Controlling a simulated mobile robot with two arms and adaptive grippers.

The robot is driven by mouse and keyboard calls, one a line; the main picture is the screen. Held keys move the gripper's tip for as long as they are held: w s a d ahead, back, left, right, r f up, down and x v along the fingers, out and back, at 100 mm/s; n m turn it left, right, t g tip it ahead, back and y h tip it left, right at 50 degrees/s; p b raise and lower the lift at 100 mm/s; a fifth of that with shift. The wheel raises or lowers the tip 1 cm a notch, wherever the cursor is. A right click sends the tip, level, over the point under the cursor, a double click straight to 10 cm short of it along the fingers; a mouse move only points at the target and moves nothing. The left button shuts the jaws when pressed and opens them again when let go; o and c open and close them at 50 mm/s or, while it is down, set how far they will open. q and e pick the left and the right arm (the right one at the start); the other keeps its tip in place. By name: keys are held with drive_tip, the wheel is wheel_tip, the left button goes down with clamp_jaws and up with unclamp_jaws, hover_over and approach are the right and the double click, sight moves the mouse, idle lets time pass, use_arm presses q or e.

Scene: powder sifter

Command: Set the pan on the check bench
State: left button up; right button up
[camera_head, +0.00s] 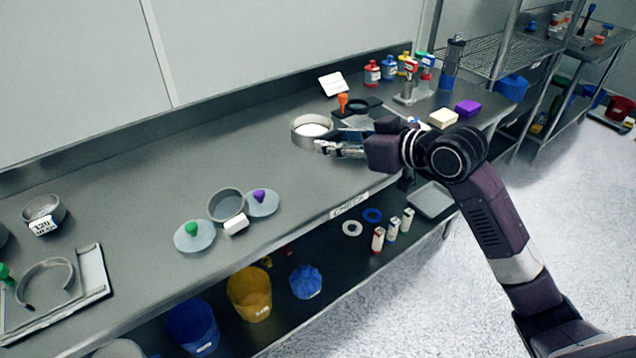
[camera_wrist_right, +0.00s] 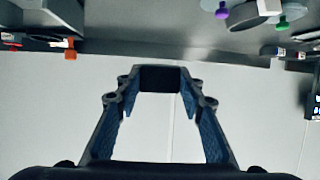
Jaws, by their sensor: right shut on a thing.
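The pan (camera_head: 298,134) is a round grey metal dish with a pale inside, at the back middle of the head view. My right gripper (camera_head: 325,147) is at its near right side, shut on its rim. The contact is small, and I cannot tell whether the pan touches the bench. The check bench (camera_head: 330,185) is the long grey worktop with a lettered label on its front edge. In the right wrist view the gripper fingers (camera_wrist_right: 160,85) show against a pale background; the pan is not clear there. My left gripper is not in view.
A grey sieve ring (camera_head: 227,205) stands between lids with green (camera_head: 193,229) and purple (camera_head: 259,196) knobs. An orange-handled tool (camera_head: 342,103), a white card (camera_head: 333,84) and several bottles (camera_head: 372,72) stand behind.

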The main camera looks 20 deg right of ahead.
drive_tip(key=w+d+r+m+h, duration=0.1)
drive_tip(key=w+r+m+h, duration=0.1)
drive_tip(key=w+r, duration=0.15)
hover_over(332, 192)
drive_tip(key=shift+t, duration=0.3)
wheel_tip(332, 192, down, 14)
drive_tip(key=shift+f, duration=2.85)
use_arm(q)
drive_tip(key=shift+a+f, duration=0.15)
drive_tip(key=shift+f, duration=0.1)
use_arm(e)
drive_tip(key=o, duration=1.2)
drive_tip(key=shift+o, duration=0.2)
use_arm(q)
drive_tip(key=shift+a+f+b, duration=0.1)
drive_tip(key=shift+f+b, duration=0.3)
drive_tip(key=shift+b, duration=0.1)
use_arm(e)
drive_tip(key=v, duration=1.2)
drive_tip(key=shift+d, duration=0.15)
